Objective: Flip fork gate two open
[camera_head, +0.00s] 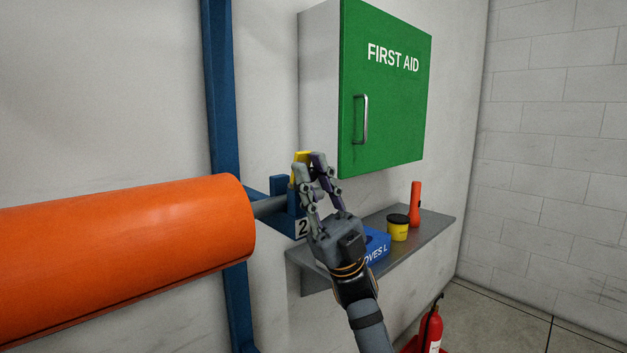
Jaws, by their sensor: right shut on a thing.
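Fork gate two is a small yellow piece (301,157) at the top of the blue fork bracket (281,188), which carries a white plate marked "2" (302,227). My right gripper (313,163) is shut on the yellow gate from the front right. Its fingers hide part of the gate, so I cannot tell exactly how far it is tilted. The grey shaft end of a large orange cylinder (130,233) rests at the bracket. My left gripper is not in view.
A green first aid cabinet (400,100) hangs just above and behind my right gripper. A grey shelf (432,229) below holds a blue gloves box (377,246), a yellow tub (398,230) and an orange torch (415,198). A red extinguisher (431,330) stands on the floor.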

